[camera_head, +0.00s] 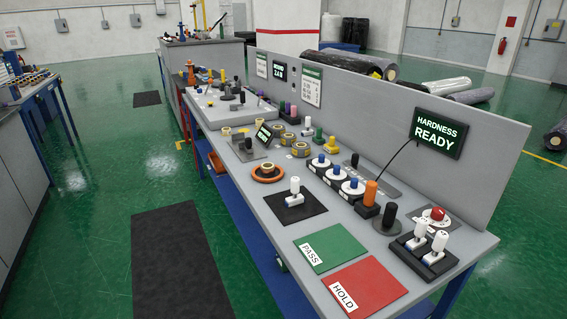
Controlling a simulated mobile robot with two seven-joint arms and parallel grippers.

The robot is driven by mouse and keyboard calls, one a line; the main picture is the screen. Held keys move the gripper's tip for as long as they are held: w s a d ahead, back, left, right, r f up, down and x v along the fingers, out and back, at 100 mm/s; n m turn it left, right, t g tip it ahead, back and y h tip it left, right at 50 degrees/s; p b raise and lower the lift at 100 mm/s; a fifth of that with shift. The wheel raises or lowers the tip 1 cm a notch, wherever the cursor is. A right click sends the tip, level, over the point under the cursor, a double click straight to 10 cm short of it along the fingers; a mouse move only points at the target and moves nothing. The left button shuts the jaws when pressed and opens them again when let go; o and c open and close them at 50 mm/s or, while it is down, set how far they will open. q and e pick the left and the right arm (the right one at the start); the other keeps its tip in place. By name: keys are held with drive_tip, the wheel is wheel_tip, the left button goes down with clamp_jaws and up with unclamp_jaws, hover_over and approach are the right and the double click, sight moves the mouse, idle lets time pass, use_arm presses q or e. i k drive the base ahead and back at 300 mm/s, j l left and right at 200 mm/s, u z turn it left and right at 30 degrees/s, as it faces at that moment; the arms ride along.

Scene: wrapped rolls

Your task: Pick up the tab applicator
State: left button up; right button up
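No item carries a readable tab applicator label, so I cannot tell for sure which tool it is. A white-topped hand tool (295,188) stands upright on a black mat (310,208) near the front edge of the grey bench. Two similar white-topped tools, one (420,230) and another (438,245), stand in a black holder at the bench's right end. An orange-handled tool (370,192) stands upright in a dark block behind the mat. Neither of my grippers is in view.
A green PASS mat (330,262) and a red HOLD mat (388,300) lie at the near end. A red button (438,213), a black upright post (390,217), blue-topped pieces (339,173) and tape rolls (300,149) crowd the bench. A grey panel (400,110) with a HARDNESS READY display (438,133) stands behind.

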sight(296, 200)
drive_tip(key=i+j+z, duration=0.15)
drive_tip(key=j, duration=0.2)
drive_tip(key=i+j+z, duration=0.15)
drive_tip(key=j, duration=0.2)
drive_tip(key=i+j+z, duration=0.15)
drive_tip(key=j, duration=0.2)
drive_tip(key=i+j+z, duration=0.2)
drive_tip(key=j, duration=0.2)
drive_tip(key=j+z, duration=0.15)
drive_tip(key=j, duration=0.2)
